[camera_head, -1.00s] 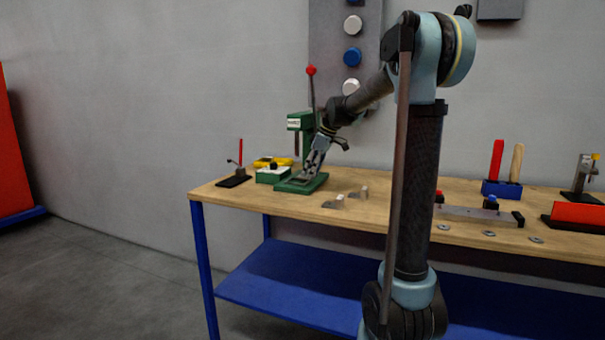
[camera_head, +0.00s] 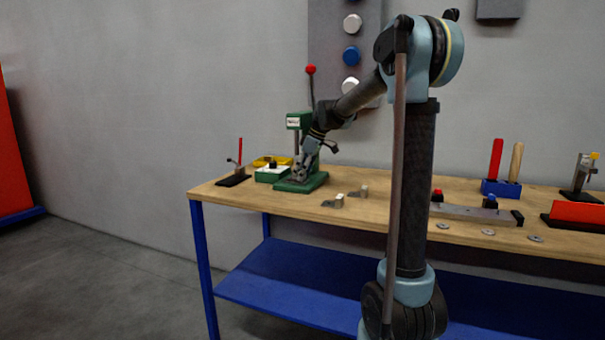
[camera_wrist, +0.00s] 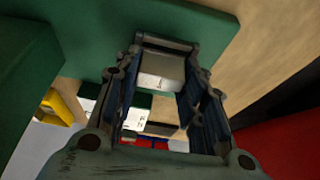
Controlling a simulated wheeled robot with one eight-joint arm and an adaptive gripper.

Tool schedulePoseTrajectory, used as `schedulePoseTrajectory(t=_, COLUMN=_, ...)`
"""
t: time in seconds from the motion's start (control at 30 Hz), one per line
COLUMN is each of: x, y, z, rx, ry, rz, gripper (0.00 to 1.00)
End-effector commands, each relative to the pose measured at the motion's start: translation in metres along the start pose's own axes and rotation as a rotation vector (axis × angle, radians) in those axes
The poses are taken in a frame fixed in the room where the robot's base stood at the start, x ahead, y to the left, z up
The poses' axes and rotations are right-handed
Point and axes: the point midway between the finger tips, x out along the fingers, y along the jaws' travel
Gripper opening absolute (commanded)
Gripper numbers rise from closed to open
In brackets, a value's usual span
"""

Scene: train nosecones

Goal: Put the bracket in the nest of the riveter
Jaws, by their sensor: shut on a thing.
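The riveter (camera_head: 299,122) is green, with a long lever topped by a red ball, and stands near the left end of the bench. My gripper (camera_head: 300,177) is low over the front of its green base (camera_head: 318,181). In the wrist view, my gripper (camera_wrist: 165,62) is shut on a grey metal bracket (camera_wrist: 161,72) held between its fingertips. Green riveter surfaces (camera_wrist: 190,28) lie just beyond and beside the fingers there. The nest is hidden by my gripper, and I cannot tell whether the bracket touches it.
Two more brackets lie on the bench (camera_head: 260,204), one nearer (camera_head: 338,202) and one farther (camera_head: 364,190). A green bin (camera_head: 269,175) and a yellow bin (camera_head: 272,161) stand left of the riveter. A black-based tool (camera_head: 233,180) stands at the left end.

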Motion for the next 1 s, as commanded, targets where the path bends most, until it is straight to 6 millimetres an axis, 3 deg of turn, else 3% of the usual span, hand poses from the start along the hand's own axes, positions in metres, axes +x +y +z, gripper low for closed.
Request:
schedulePoseTrajectory(t=0.2, x=0.003, y=-0.001, z=0.001, rx=-0.001, ry=-0.001, rz=-0.001, gripper=0.1)
schedulePoseTrajectory(t=0.23, x=0.004, y=-0.001, z=0.001, rx=-0.001, ry=-0.001, rz=-0.001, gripper=0.42)
schedulePoseTrajectory(t=0.3, x=0.004, y=-0.001, z=0.001, rx=-0.001, ry=-0.001, rz=-0.001, gripper=0.58)
schedulePoseTrajectory(t=0.77, x=0.003, y=-0.001, z=0.0, rx=-0.002, ry=0.0, rz=-0.001, gripper=0.58)
schedulePoseTrajectory(t=1.0, x=-0.019, y=-0.001, z=-0.004, rx=0.0, ry=0.0, rz=0.0, gripper=0.58)
